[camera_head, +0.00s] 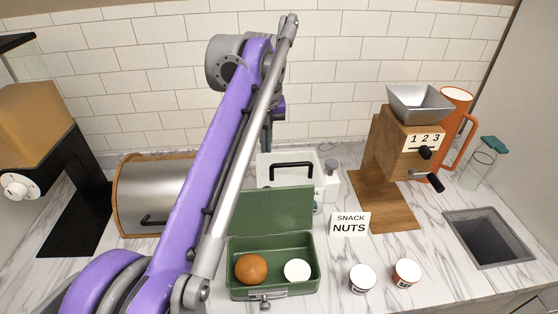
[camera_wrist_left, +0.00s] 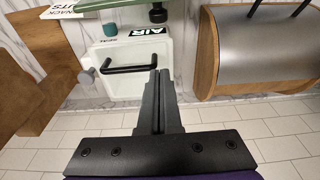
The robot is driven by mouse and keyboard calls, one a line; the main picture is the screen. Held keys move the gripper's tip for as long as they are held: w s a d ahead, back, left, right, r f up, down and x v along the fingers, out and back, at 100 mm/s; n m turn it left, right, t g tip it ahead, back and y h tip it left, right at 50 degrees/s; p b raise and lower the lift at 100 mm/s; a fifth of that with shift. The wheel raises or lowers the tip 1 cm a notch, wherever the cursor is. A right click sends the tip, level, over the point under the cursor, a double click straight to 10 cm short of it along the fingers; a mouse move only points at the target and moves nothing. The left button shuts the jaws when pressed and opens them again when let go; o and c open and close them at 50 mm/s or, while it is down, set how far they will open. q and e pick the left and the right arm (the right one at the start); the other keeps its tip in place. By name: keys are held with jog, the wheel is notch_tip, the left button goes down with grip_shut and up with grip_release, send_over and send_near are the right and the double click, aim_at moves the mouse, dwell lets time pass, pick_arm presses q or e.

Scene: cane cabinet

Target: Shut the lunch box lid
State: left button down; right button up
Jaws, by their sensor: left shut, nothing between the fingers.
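The green lunch box (camera_head: 300,288) sits on the marble counter, with a metal latch on its front. Its lid (camera_head: 272,212) is open, standing up at the back edge. Inside are a round orange-brown item (camera_head: 251,269) and a white round item (camera_head: 297,270). A green edge, likely the lid, shows at the top of the left wrist view (camera_wrist_left: 112,4). My left gripper (camera_head: 267,148) points down behind the lid, above the white case; its fingers (camera_wrist_left: 160,75) are shut and empty, apart from the lid. My left arm covers the area left of the box. My right gripper is not in view.
A white case (camera_head: 266,170) with a black handle stands behind the lid. A SNACK NUTS sign (camera_head: 349,224) and two small cups (camera_head: 362,278) are right of the box. A metal bread bin (camera_head: 150,197) is left; a wooden grinder (camera_head: 384,150) and sink (camera_head: 487,238) are right.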

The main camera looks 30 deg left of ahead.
aim_at(268, 207)
pick_arm(q)
jog(key=f, duration=0.6)
jog(key=f+b, duration=0.1)
jog(key=f, duration=0.2)
jog(key=shift+w+a+f, duration=0.15)
jog(key=shift+w+a, duration=0.15)
jog(key=shift+a, duration=0.1)
jog(key=s+d, duration=0.2)
jog(key=s, duration=0.1)
jog(key=shift+s, duration=0.1)
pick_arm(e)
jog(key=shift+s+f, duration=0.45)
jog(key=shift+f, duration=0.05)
pick_arm(q)
jog(key=shift+d+r, duration=0.1)
jog(key=shift+r, duration=0.1)
